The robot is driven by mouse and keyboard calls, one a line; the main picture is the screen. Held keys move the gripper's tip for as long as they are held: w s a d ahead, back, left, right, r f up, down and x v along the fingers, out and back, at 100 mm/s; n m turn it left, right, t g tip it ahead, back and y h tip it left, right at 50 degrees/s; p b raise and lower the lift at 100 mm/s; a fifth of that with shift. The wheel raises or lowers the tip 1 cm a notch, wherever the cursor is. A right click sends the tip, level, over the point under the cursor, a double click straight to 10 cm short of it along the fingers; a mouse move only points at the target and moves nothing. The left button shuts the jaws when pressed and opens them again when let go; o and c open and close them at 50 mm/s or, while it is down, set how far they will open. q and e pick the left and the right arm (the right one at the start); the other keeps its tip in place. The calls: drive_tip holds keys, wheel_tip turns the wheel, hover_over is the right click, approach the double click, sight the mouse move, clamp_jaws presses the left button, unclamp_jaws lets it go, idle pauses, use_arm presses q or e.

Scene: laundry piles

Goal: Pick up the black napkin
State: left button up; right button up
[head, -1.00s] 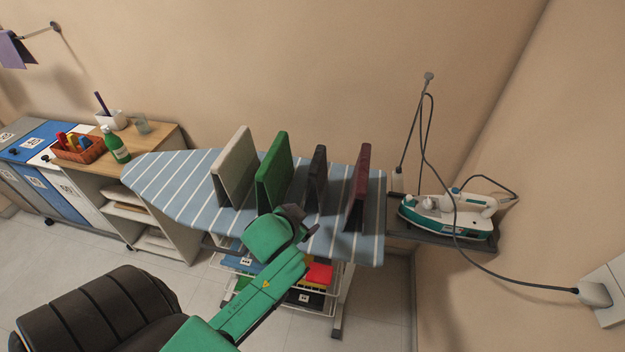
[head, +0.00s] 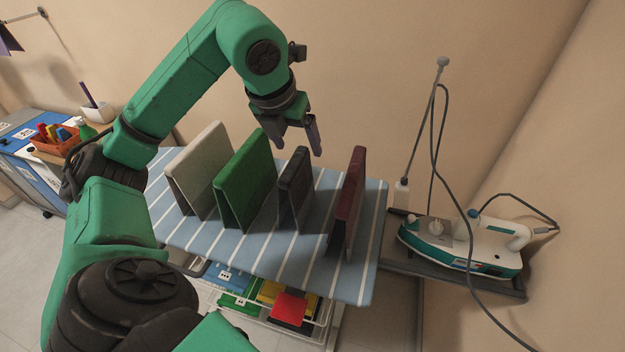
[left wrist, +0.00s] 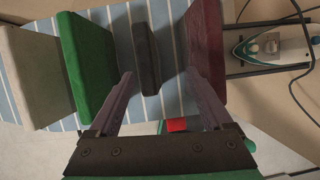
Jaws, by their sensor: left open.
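The black napkin (head: 294,190) stands folded like a tent on the striped ironing board, between a green and a dark red folded cloth. It also shows in the left wrist view (left wrist: 147,62), seen from above between the lines of the two fingers. My left gripper (head: 298,150) is open and empty, pointing down above the napkin, apart from it. Its two fingers also show in the left wrist view (left wrist: 159,78), one on each side of the napkin. My right gripper is not in view.
The ironing board (head: 226,246) also bears a beige cloth (head: 205,165), a green cloth (head: 245,178) and a dark red cloth (head: 350,200), all upright. A steam iron (head: 460,245) with a cord sits on a stand at the right. Colored items lie on the rack below.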

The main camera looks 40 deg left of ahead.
sight(292, 166)
use_arm(q)
drive_tip(key=shift+s+a+f+n+y, duration=0.1)
drive_tip(key=shift+s+a+n+y, duration=0.1)
drive_tip(key=shift+a, duration=0.3)
drive_tip(key=shift+s+a+f+n+y, duration=0.1)
drive_tip(key=shift+s+a+y, duration=0.1)
drive_tip(key=shift+a, duration=0.3)
drive_tip(key=x, duration=0.2)
drive_tip(key=s+x, duration=0.1)
drive_tip(key=x, duration=0.2)
drive_tip(key=shift+d+f+b, duration=0.2)
drive_tip(key=shift+f+b, duration=0.05)
drive_tip(key=shift+b, duration=0.05)
drive_tip(key=p+x, duration=0.2)
drive_tip(key=x, duration=0.6)
drive_tip(key=shift+w+a+r, duration=0.1)
drive_tip(key=shift+w+a, duration=0.05)
drive_tip(key=shift+w, duration=0.1)
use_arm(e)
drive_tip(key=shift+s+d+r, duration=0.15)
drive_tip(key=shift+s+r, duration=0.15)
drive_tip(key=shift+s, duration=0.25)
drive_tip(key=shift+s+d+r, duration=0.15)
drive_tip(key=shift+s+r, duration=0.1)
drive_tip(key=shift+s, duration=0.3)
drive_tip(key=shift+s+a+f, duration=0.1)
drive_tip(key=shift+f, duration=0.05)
